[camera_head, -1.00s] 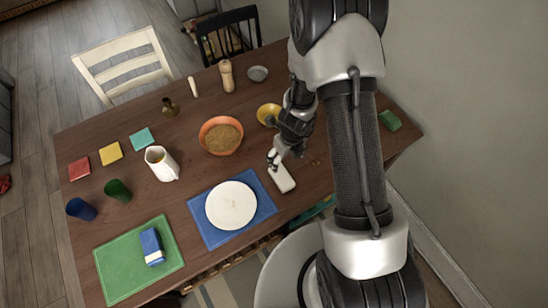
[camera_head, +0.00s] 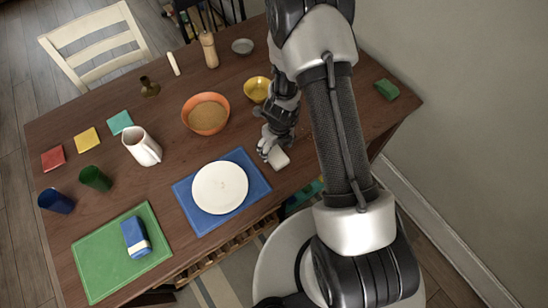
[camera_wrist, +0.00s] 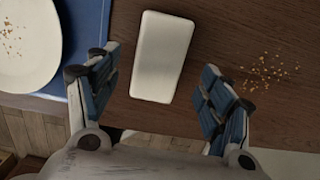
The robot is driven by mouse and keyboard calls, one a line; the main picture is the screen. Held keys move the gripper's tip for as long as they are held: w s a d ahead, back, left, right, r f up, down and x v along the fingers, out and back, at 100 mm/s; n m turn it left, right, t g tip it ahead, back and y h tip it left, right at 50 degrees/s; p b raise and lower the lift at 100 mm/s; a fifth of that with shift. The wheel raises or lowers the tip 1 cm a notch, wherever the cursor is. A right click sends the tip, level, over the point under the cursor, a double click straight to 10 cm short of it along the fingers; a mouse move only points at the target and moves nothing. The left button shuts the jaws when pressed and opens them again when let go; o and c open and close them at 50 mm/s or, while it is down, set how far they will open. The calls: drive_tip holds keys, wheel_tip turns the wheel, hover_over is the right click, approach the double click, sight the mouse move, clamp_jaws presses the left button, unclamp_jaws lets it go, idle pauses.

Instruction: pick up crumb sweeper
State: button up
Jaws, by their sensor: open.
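The crumb sweeper appears to be the white, flat, rounded block (camera_head: 279,159) lying on the wooden table near its front edge, right of the blue mat. In the wrist view the block (camera_wrist: 161,56) is in the middle, slightly tilted. My gripper (camera_wrist: 160,78) is open, with one blue-padded finger on each side of the block and visible gaps on both sides. In the head view my gripper (camera_head: 268,148) is right at the block and hides part of it. I cannot tell its height above the table.
Crumbs (camera_wrist: 268,70) lie right of the block. A white plate (camera_head: 220,187) on a blue mat (camera_head: 256,182) is close on the left. A yellow bowl (camera_head: 257,90) and an orange bowl (camera_head: 206,113) stand behind. A green block (camera_head: 387,89) lies at the right.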

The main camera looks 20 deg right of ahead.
sight(274, 152)
drive_tip(key=f+b, duration=0.4)
drive_tip(key=f, duration=0.1)
drive_tip(key=shift+w+a+f, duration=0.1)
drive_tip(key=shift+w+a, duration=0.05)
drive_tip(key=shift+w, duration=0.1)
drive_tip(key=shift+c, duration=0.2)
drive_tip(key=c, duration=1.2)
drive_tip(key=shift+o, duration=0.2)
wheel_tip(274, 152, up, 20)
drive_tip(key=p, duration=1.9)
